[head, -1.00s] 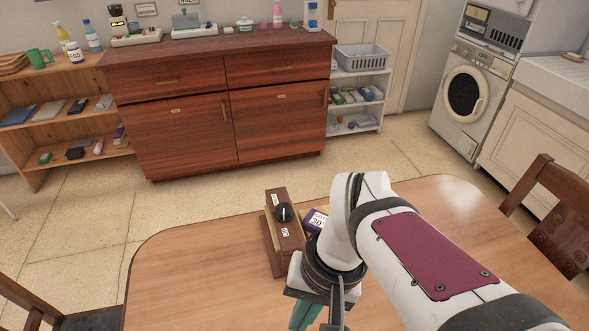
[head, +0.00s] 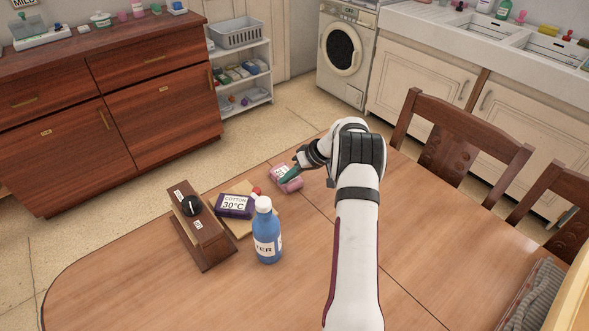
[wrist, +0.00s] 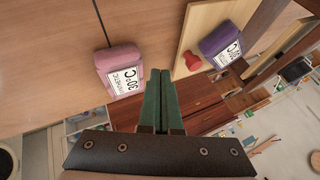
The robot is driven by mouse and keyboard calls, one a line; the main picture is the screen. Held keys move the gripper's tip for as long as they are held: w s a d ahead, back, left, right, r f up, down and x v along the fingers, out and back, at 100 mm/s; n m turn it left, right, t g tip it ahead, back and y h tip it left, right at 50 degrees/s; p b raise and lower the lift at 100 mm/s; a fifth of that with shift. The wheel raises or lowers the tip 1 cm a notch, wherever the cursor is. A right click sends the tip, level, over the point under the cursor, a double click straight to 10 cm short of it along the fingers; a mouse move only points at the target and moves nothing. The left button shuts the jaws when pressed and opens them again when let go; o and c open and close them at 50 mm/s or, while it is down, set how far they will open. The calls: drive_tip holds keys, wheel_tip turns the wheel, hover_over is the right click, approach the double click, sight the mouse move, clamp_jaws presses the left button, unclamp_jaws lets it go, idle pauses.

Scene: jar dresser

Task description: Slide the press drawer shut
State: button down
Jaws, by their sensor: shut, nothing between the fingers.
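The dark red-brown wooden press stands against the back wall in the head view. Its left drawer (head: 40,92) and right drawer (head: 150,58) look flush with the front; I cannot see either standing out. My gripper (head: 288,177) has green fingers and is over the table, well away from the press. In the wrist view its fingers (wrist: 160,75) are together with nothing between them. A pink block labelled synthetic (head: 286,179) is close by the fingertips in the head view; it is left of them in the wrist view (wrist: 118,68). Contact cannot be told.
On the table are a wooden dial box (head: 200,232), a purple cotton 30°C block (head: 234,206) on a pale board (head: 240,228), and a blue bottle (head: 267,242). Chairs (head: 462,145) stand at right. The floor (head: 120,205) between table and press is clear.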

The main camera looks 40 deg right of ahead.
sight(242, 202)
drive_tip(key=shift+x, duration=1.1)
drive_tip(key=a, duration=0.2)
drive_tip(key=shift+w+a, duration=0.3)
drive_tip(key=shift+w, duration=0.05)
drive_tip(key=shift+w+a+r, duration=0.1)
drive_tip(key=shift+a, duration=0.6)
drive_tip(key=a, duration=0.8)
drive_tip(key=shift+d, duration=0.1)
